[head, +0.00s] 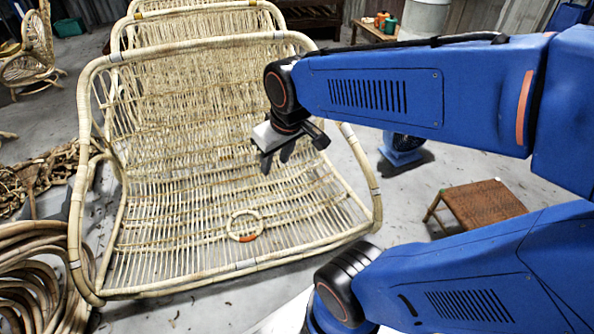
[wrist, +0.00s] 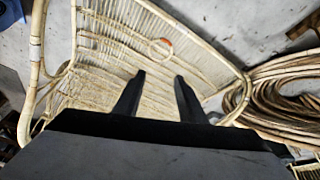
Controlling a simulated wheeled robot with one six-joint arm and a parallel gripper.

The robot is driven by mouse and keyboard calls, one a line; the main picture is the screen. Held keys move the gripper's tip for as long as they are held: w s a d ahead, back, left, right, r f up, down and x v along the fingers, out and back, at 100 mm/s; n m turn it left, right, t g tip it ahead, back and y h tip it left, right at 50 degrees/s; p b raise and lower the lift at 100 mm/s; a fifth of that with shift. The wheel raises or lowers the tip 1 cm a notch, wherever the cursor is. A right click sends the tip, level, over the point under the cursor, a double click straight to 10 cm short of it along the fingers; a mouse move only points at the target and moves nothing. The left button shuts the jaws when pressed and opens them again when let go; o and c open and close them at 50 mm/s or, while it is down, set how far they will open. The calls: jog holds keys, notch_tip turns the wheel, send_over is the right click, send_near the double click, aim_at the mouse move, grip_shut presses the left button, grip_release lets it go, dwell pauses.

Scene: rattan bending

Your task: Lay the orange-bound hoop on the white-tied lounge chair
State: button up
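The white-tied lounge chair (head: 245,265) is a wide pale rattan seat with white bindings on its frame, at the left and middle of the head view. The orange-bound hoop (head: 248,238) is a small pale ring lying on the seat slats near the front rail, its orange binding toward the front. It also shows on the slats in the wrist view (wrist: 167,42). My gripper (head: 277,160) is open and empty above the seat, behind the hoop and apart from it. In the wrist view, both dark fingers (wrist: 158,90) stand apart with nothing between them.
Similar rattan chairs (head: 195,14) stand close behind. Coiled rattan (head: 40,275) lies at the lower left. A low woven stool (head: 485,204) and a blue fan (head: 402,150) stand to the right. A bench with spools (head: 375,32) is at the back.

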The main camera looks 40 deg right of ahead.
jog(key=s+r+m, duration=0.1)
jog(key=s+r, duration=0.1)
jog(key=s, duration=0.6)
jog(key=shift+d+t, duration=0.35)
jog(key=shift+t, duration=0.05)
dwell(0.7)
